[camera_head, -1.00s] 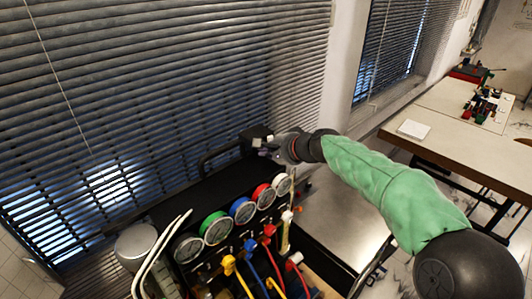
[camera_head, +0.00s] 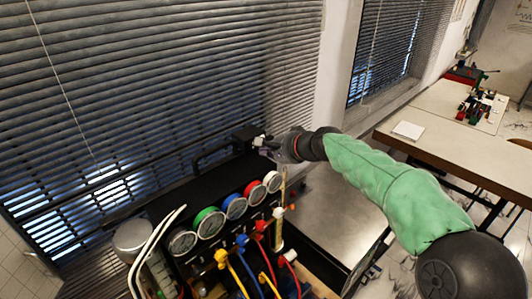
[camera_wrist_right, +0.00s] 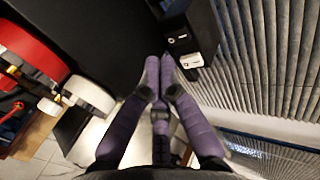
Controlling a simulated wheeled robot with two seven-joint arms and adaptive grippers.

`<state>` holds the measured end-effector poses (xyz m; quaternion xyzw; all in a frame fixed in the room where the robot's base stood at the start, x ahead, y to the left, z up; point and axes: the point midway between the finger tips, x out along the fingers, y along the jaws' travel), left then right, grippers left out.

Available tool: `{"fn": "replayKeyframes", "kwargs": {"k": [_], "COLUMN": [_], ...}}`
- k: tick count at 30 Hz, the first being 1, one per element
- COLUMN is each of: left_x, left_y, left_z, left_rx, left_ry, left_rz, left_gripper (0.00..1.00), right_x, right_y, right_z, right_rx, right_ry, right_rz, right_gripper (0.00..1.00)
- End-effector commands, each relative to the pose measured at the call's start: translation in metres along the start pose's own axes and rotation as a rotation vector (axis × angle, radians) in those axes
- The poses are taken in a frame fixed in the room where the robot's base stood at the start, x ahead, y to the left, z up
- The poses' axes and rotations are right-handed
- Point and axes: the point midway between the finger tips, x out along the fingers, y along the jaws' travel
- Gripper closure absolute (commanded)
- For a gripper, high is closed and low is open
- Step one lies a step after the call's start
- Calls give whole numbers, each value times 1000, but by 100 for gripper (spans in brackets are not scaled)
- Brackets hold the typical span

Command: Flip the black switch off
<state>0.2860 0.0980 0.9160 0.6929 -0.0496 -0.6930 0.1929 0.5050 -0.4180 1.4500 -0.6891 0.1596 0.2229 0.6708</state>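A black box (camera_wrist_right: 180,35) at the end of the rig's top carries a white plate (camera_wrist_right: 190,62) with a small dark mark. It also shows, small, in the head view (camera_head: 246,137). Which part is the black switch, and how it is set, I cannot tell. My right gripper (camera_wrist_right: 159,62) has its purple fingers close together, with nothing seen between them. Its tips are just beside the white plate in the wrist view; contact cannot be told. In the head view the right gripper (camera_head: 264,146) is at the box's right side. My left gripper is not in view.
The black rig carries a row of gauges with coloured rims (camera_head: 235,208), with coloured hoses (camera_head: 262,250) below. A black handle (camera_head: 212,155) rises from its top. Window blinds (camera_head: 150,80) stand close behind. A metal surface (camera_head: 325,215) lies right of the rig.

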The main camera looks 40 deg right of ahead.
Motion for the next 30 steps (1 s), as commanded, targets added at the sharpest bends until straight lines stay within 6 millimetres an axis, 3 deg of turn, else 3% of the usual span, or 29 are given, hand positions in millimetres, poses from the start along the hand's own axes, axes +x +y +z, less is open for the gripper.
{"fn": "replayKeyframes", "kwargs": {"k": [16, 21, 30], "left_x": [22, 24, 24], "left_y": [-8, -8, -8], "left_z": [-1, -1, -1], "left_rx": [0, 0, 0], "left_ry": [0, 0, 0], "left_rz": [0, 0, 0], "left_gripper": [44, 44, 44], "right_x": [-81, -92, -94], "right_y": [30, 34, 34], "right_z": [-1, 0, 0], "right_rx": [1, 0, 0], "right_ry": [4, 0, -1], "right_rz": [0, 2, 1], "right_gripper": [100, 100, 100]}}
